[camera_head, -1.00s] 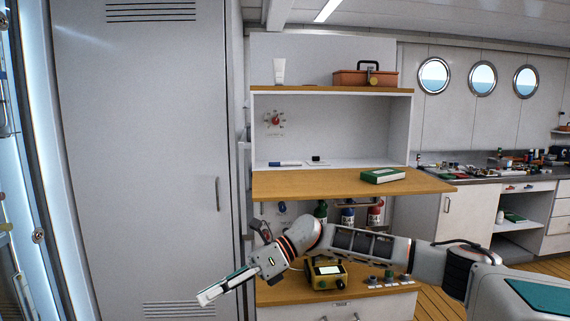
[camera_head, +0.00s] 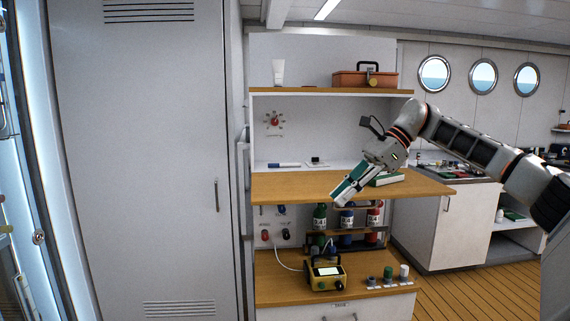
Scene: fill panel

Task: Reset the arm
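My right arm comes in from the right edge, raised in front of the cabinet. My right gripper (camera_head: 352,191) points down and left, in front of the right part of the wooden middle shelf (camera_head: 290,186). Its fingers look close together, but I cannot tell whether they are open or shut. No held object is visible. A green and white box (camera_head: 388,178) on the shelf is partly hidden behind the gripper. My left gripper is not in view.
Below the shelf stand several bottles, such as a green one (camera_head: 320,217). A yellow device (camera_head: 327,273) with a cable and several small knobs (camera_head: 388,276) sit on the lower counter (camera_head: 285,292). A tall locker (camera_head: 150,160) stands at left. An orange toolbox (camera_head: 365,79) is on top.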

